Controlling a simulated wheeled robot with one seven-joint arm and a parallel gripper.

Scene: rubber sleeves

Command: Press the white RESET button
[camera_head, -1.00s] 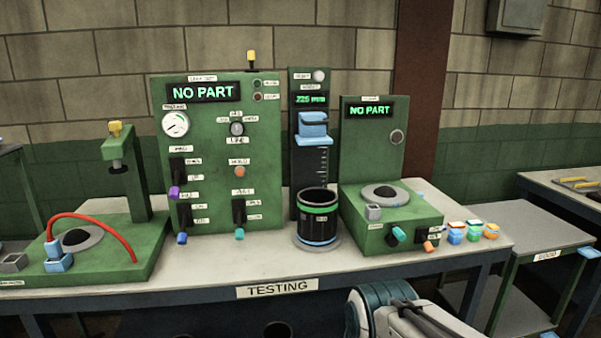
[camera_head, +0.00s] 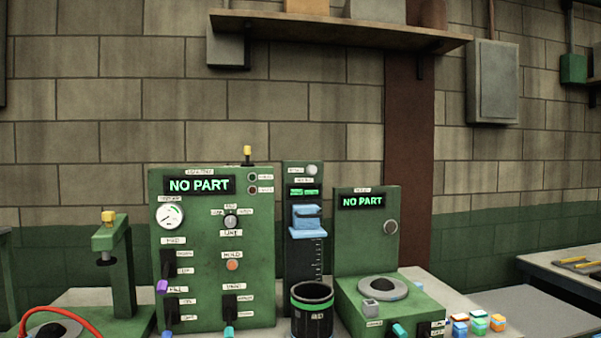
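A round white button (camera_head: 312,169) sits at the top of the dark narrow height gauge (camera_head: 302,250) in the middle of the bench. A small label beside it is too blurred to read for sure. Below it are a small green-lit display and a blue sliding block (camera_head: 306,217). A black cylinder with a green band (camera_head: 312,302) stands in front of the gauge's base. My gripper is out of view.
A tall green panel (camera_head: 205,290) reading NO PART stands left of the gauge, and a shorter green station (camera_head: 368,240) stands right. A green press (camera_head: 117,250) is at far left. A wall shelf (camera_head: 340,29) hangs above. Several small coloured blocks lie at right.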

